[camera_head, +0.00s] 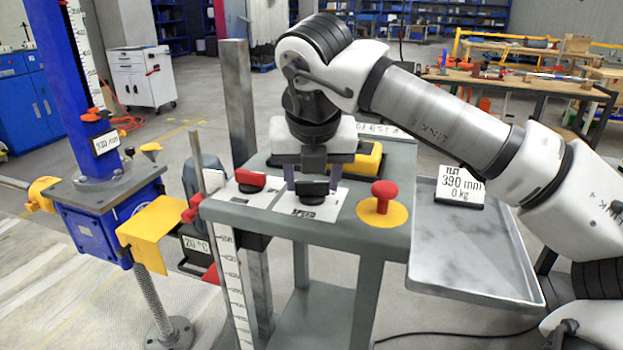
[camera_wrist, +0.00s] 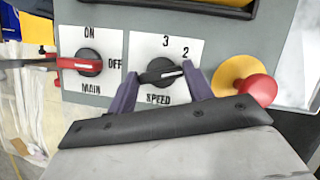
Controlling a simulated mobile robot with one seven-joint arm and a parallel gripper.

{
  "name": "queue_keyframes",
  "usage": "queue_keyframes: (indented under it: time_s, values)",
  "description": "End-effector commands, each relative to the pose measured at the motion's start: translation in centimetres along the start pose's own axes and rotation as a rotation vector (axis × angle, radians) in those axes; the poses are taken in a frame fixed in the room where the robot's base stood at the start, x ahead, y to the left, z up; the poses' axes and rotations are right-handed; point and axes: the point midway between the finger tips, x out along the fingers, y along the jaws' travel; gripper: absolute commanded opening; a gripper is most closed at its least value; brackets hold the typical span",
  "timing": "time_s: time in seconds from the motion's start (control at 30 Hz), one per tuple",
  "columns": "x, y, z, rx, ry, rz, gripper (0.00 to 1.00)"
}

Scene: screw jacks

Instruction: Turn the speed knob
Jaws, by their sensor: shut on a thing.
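The speed knob (camera_wrist: 160,72) is a black round knob with a white mark, on a white plate with the numbers 3 and 2 and the word SPEED. In the wrist view its mark points right, just below the 2. In the head view the knob (camera_head: 312,190) sits on the grey panel top, under my gripper. My gripper (camera_wrist: 162,82) has its two dark purple fingers on either side of the knob, shut on it. In the head view my gripper (camera_head: 315,185) points down at the knob, and the wrist partly hides the plate.
Left of it is the red-handled main switch (camera_wrist: 88,63), also in the head view (camera_head: 250,180). A red mushroom button (camera_head: 384,194) on a yellow disc stands close on the right. A yellow and black box (camera_head: 368,160) is behind. A grey tray (camera_head: 470,255) lies to the right.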

Motion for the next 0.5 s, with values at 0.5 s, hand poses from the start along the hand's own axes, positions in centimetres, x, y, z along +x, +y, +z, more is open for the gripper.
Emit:
queue_keyframes:
  time_s: [0.5]
  values:
    - [-0.07,-0.24,0.14,-0.333,-0.003,0.14,0.28]
